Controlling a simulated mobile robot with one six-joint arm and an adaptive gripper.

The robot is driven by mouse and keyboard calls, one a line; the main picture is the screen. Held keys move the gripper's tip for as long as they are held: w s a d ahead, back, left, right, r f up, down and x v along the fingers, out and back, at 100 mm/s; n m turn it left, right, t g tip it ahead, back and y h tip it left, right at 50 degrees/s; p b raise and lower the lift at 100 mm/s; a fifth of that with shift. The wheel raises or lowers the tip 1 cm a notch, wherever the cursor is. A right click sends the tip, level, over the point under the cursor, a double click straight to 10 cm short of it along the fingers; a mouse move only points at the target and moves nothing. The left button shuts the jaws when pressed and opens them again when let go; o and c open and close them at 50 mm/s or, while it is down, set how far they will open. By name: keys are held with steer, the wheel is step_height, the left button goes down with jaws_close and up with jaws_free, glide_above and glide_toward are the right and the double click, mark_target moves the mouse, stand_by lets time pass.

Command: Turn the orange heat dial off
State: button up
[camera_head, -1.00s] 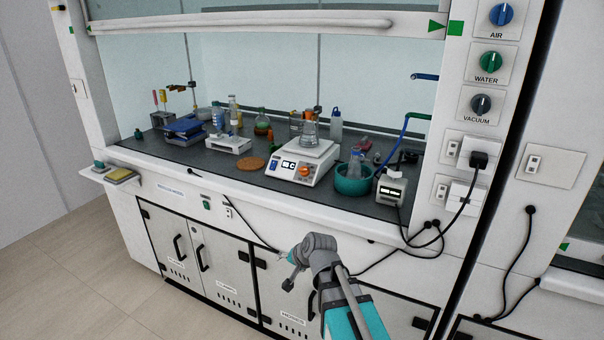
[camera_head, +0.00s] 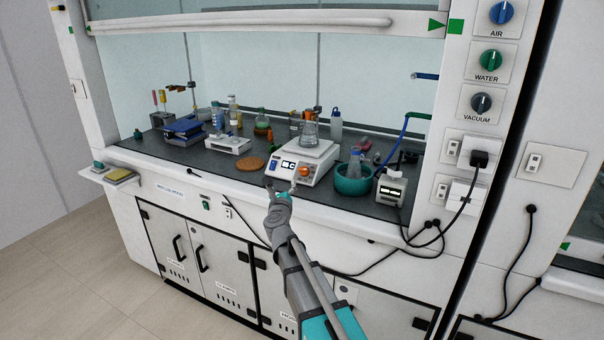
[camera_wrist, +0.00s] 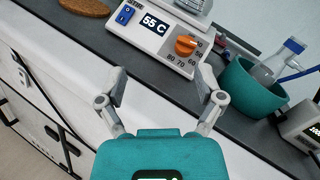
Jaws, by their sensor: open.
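The orange heat dial (camera_wrist: 186,45) is on the front panel of the white hotplate, with a number scale around it in the wrist view. It also shows in the head view (camera_head: 304,172). The hotplate (camera_head: 309,151) has a display (camera_wrist: 153,23) reading 55 C and a blue switch (camera_wrist: 125,14). A flask (camera_head: 310,131) stands on its top. My gripper (camera_wrist: 166,88) is open and empty, its two fingers spread in front of the panel. The dial lies beyond the fingertips, between them and slightly to the right, apart from both.
A teal bowl (camera_wrist: 247,101) with a flask in it stands right of the hotplate, near my right finger. A small white box with a display (camera_head: 391,189) is farther right. A cork ring (camera_head: 250,163) lies left of the hotplate. The bench's front edge runs below the gripper.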

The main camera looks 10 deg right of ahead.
mark_target(303, 171)
steer(key=m+h, duration=0.1)
steer(key=d+m, duration=0.1)
steer(key=m, duration=0.1)
steer(key=m+g+h, duration=0.1)
steer(key=shift+w+d+f+m+h, duration=0.25)
steer(key=shift+w+f+m+h, duration=0.05)
steer(key=shift+f, duration=0.1)
steer(key=shift+s+d+f+m+g+h, duration=0.1)
steer(key=shift+d+f+m+g+h, duration=0.2)
steer(key=shift+m, duration=0.4)
steer(key=shift+s+d+f+m+g+h, duration=0.1)
steer(key=shift+d+m+g+h, duration=0.15)
steer(key=shift+m+h, duration=0.35)
steer(key=shift+w, duration=0.2)
steer(key=x, duration=1.3)
steer(key=shift+w+d+f, duration=0.1)
steer(key=shift+w+d, duration=0.05)
steer(key=shift+w, duration=0.05)
